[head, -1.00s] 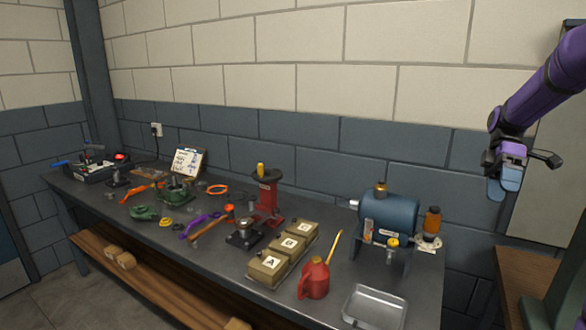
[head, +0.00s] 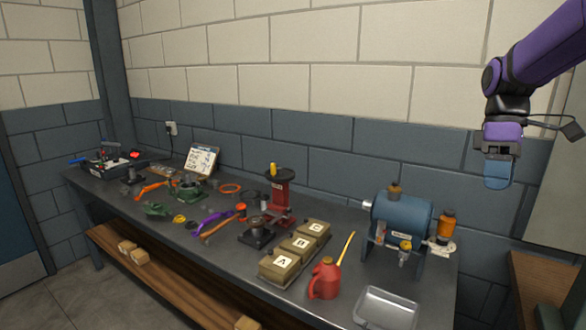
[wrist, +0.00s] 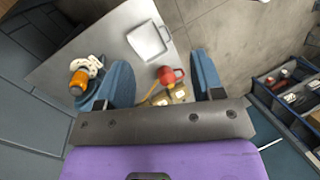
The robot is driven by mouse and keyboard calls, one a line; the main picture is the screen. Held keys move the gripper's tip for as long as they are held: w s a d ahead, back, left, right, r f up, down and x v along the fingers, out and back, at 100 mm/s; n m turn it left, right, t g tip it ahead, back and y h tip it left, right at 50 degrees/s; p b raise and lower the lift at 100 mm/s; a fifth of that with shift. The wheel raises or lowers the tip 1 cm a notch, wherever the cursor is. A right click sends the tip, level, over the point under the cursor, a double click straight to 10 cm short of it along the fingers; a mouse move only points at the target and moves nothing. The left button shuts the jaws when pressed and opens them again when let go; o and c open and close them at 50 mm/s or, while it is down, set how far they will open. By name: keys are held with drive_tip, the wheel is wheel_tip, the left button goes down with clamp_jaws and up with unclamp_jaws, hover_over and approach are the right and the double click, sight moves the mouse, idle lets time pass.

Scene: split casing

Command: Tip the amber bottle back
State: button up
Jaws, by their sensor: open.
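The amber bottle (head: 446,222) stands at the right end of the workbench, on the right side of the blue cylindrical machine (head: 401,222). In the wrist view the bottle (wrist: 79,80) shows beside the left finger, with a pale bracket or plate (wrist: 92,64) around or next to it; I cannot tell which. My gripper (head: 497,172) hangs in the air above and to the right of the bottle, fingers pointing down. The wrist view shows my gripper (wrist: 160,85) open, with nothing between its blue fingers.
A red oil can (head: 324,280) and a metal tray (head: 385,308) sit near the bench's front right. Lettered boxes (head: 297,243) stand left of the can. A wooden surface (head: 540,280) lies right of the bench. The air around my gripper is clear.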

drive_tip(key=s+a+m+t+h, duration=0.1)
drive_tip(key=s+a+m+t, duration=0.6)
drive_tip(key=s+a, duration=0.4)
drive_tip(key=s+t, duration=0.1)
drive_tip(key=s, duration=0.3)
drive_tip(key=shift+m+t, duration=0.3)
drive_tip(key=shift+t, duration=0.1)
